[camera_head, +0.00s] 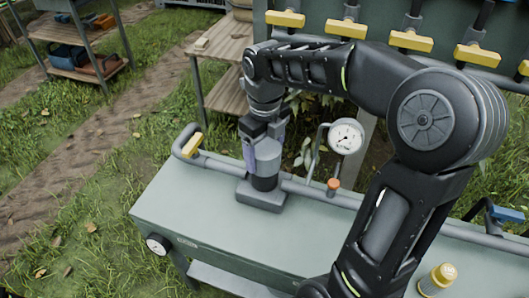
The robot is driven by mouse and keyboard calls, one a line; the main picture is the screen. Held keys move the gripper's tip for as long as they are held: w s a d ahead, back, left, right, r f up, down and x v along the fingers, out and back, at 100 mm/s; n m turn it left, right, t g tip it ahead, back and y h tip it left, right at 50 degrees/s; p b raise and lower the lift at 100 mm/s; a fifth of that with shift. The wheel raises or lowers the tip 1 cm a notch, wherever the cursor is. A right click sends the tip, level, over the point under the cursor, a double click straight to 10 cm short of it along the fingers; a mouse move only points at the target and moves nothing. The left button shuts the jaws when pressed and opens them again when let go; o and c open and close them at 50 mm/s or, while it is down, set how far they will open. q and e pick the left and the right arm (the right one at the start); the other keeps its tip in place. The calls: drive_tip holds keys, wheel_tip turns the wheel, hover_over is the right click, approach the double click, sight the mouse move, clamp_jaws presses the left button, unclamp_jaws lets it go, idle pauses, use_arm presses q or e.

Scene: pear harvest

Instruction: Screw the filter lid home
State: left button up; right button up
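The filter (265,183) stands upright on the bench, a dark cylinder on a grey square base. The grey filter lid (268,149) sits on top of it and looks level. My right gripper (265,143) points down over the lid, with its bluish fingers on either side of it. The fingers appear to be closed on the lid; the far contact is partly hidden. Whether a gap remains under the lid is too small to tell. My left gripper is not in view.
The green bench (180,205) carries a grey pipe along its back, a yellow-handled valve (192,146), a pressure gauge (346,137) and an orange-capped fitting (333,185). A yellow-capped bottle (437,279) stands at the lower right. Bare bench top lies in front of the filter.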

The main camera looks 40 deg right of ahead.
sight(265, 147)
drive_tip(key=o, duration=0.5)
drive_tip(key=shift+c, duration=0.2)
drive_tip(key=shift+r, duration=0.1)
drive_tip(key=shift+r, duration=3.85)
